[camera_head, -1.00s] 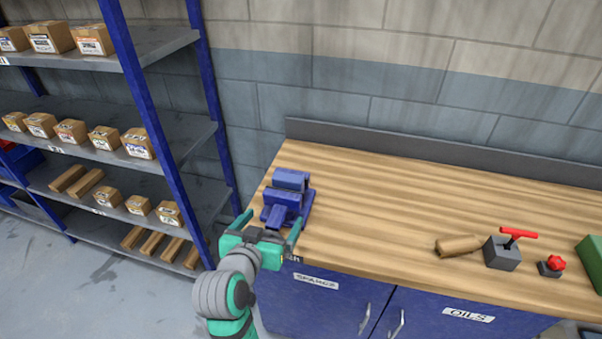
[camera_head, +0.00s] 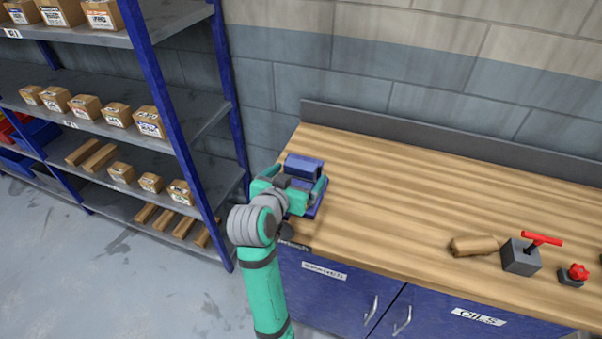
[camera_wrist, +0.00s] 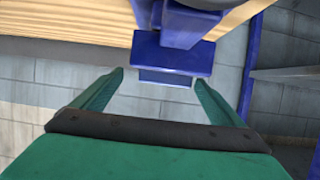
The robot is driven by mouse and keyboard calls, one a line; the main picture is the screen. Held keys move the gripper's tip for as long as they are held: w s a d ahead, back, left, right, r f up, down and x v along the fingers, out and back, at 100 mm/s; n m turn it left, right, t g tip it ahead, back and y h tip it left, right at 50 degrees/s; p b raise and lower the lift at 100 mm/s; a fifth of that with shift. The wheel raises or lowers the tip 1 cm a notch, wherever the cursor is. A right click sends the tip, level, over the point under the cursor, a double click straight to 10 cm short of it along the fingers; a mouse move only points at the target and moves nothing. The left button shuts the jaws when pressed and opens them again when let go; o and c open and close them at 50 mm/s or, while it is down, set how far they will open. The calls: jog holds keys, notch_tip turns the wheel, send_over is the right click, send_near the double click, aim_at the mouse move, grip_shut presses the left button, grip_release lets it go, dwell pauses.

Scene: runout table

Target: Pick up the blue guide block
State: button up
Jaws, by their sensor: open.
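The blue guide block (camera_head: 304,164), a stepped, vise-like blue piece on a blue base, stands at the left end of the wooden bench. My green gripper (camera_head: 296,183) is open at the block's near side and hides much of its lower part. In the wrist view, the blue block (camera_wrist: 174,54) shows ahead of and between the spread fingers of my gripper (camera_wrist: 160,78). I see no clear contact, and nothing is held.
The wooden bench top (camera_head: 400,190) is clear right of the block. Farther right are a brown piece (camera_head: 474,245), a grey block with a red T-handle (camera_head: 521,256) and a red knob (camera_head: 578,273). A blue-post shelf (camera_head: 185,130) with boxes stands left.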

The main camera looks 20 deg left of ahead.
aim_at(299, 171)
jog(key=w, duration=0.1)
jog(key=w+f, duration=0.1)
jog(key=shift+w+a+f, duration=0.1)
jog(key=shift+w+a, duration=0.2)
jog(key=shift+a, duration=0.1)
jog(key=shift+w+a, duration=0.1)
jog(key=shift+a, duration=0.05)
jog(key=shift+w, duration=0.1)
jog(key=shift+y, duration=0.3)
jog(key=c, duration=1.5)
jog(key=shift+d, duration=0.3)
jog(key=shift+c, duration=0.8)
